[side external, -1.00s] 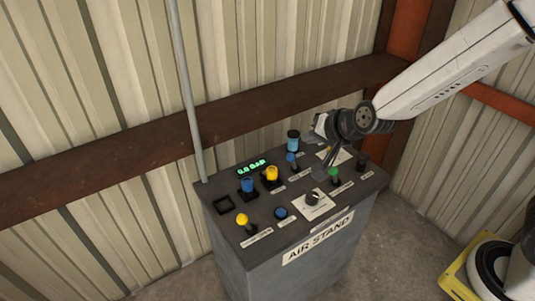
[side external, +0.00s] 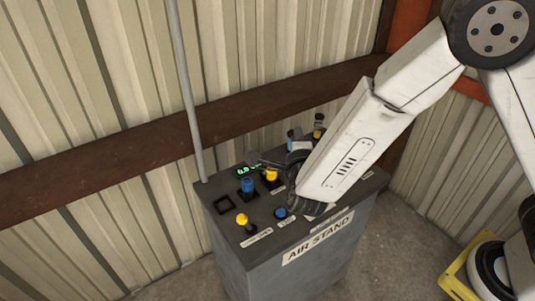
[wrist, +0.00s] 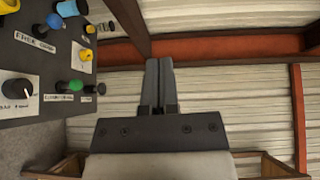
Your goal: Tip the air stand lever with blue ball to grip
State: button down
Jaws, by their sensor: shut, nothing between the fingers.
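The air stand (side external: 232,240) is a grey console with a sloped top. In the wrist view a blue ball (wrist: 67,9) on a short lever stands at the top left, beside a white label. In the side view my arm hides this lever.
A blue-topped control (side external: 248,184), a yellow one (side external: 271,174), a yellow ball lever (side external: 242,219) and a blue button (side external: 281,212) share the panel. A green ball (wrist: 76,86) and a black dial (wrist: 17,88) show at left. A grey pipe (side external: 188,100) rises behind.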

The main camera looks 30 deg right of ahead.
jog(key=shift+m, duration=0.3)
jog(key=f, duration=2.1)
jog(key=shift+s+f, duration=0.2)
jog(key=shift+f, duration=0.15)
jog(key=x, duration=1.4)
jog(key=shift+s+d+r, duration=0.1)
jog(key=shift+d+r, duration=0.05)
jog(key=shift+r, duration=0.05)
jog(key=shift+d+r+m+g, duration=0.25)
jog(key=shift+d+m+g, duration=0.1)
jog(key=shift+m, duration=0.15)
jog(key=shift+d+r+m, duration=0.2)
jog(key=shift+d+m, duration=0.1)
jog(key=shift+d+r+m+g+y, duration=0.25)
jog(key=shift+d+m+g+y, duration=0.35)
jog(key=shift+d+m, duration=0.2)
jog(key=shift+d+r+m+g+y, duration=0.1)
jog(key=shift+d+m+g+y, duration=0.25)
jog(key=shift+d+m+y, duration=0.6)
jog(key=shift+d, duration=0.4)
